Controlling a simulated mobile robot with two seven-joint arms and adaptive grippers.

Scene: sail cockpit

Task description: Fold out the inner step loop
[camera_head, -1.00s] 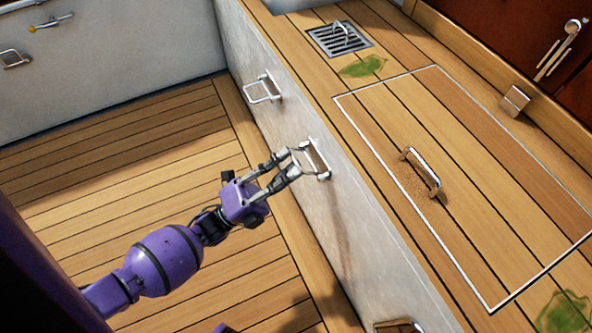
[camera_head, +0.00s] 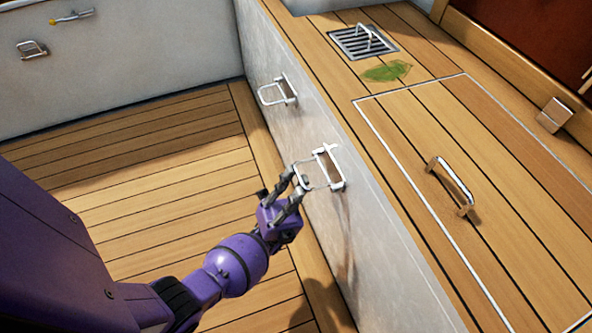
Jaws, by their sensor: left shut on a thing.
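A metal step loop (camera_head: 333,163) is mounted on the pale side wall below the wooden bench. Its thin bars stick out from the bracket toward the left. My left gripper (camera_head: 299,174) is shut on the outer end of this loop, and its fingers partly hide that end. The exact angle of the loop is hard to tell. A second step loop (camera_head: 277,92) on the same wall, farther back, also stands out from the wall, and nothing touches it. My right gripper is not in view.
The wooden bench carries a hatch with a metal handle (camera_head: 450,184), a drain grate (camera_head: 362,42) and a green leaf (camera_head: 387,71). The plank floor (camera_head: 130,140) is clear. Another loop (camera_head: 32,48) is on the far left wall.

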